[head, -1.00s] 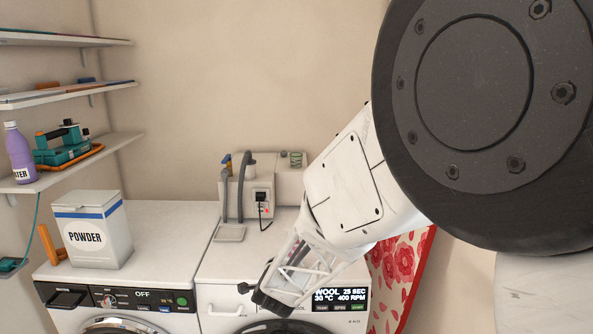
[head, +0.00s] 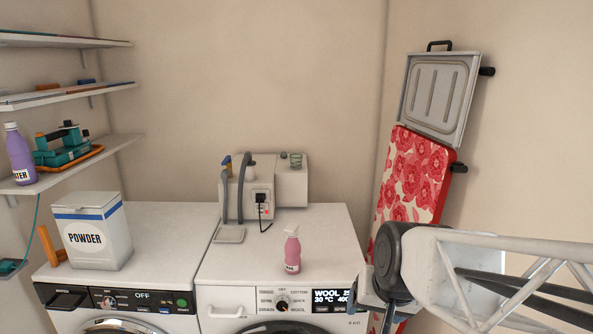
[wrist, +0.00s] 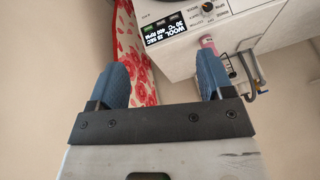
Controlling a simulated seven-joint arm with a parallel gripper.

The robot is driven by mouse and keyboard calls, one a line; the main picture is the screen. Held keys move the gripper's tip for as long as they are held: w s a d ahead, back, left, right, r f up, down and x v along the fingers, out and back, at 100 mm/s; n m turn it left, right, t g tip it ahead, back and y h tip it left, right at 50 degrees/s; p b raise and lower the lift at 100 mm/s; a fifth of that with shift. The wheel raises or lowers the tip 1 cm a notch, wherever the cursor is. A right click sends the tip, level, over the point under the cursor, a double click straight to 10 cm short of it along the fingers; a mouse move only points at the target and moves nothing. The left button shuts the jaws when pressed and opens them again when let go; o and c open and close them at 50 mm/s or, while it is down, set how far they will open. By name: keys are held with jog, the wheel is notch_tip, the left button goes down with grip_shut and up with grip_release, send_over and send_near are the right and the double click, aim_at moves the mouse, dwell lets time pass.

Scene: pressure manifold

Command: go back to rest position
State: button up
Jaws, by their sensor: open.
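My gripper (wrist: 162,78) shows in the wrist view with its two blue fingers wide apart and nothing between them. In the head view my arm reaches in from the right, in front of the right side of the right washing machine (head: 330,235); I cannot make out the fingers there. The wrist view faces the front of this machine (wrist: 185,55), its display and the floral ironing board (wrist: 128,60), all at a slant. A pink spray bottle (head: 292,252) stands upright on the machine top, apart from my arm; it shows partly in the wrist view (wrist: 208,42).
The red floral ironing board (head: 420,175) leans on the right wall, partly behind my arm. A grey manifold box (head: 285,185) with hoses stands at the back. A powder box (head: 92,235) stands on the left machine. Shelves (head: 75,165) line the left wall. Open space lies above the machines.

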jog(key=s+d+r+n+g+h, duration=0.1)
jog(key=s+d, duration=0.3)
jog(key=s, duration=0.6)
jog(key=shift+d+n+g+h, duration=0.3)
jog(key=shift+d+g, duration=0.05)
jog(key=shift+g, duration=0.25)
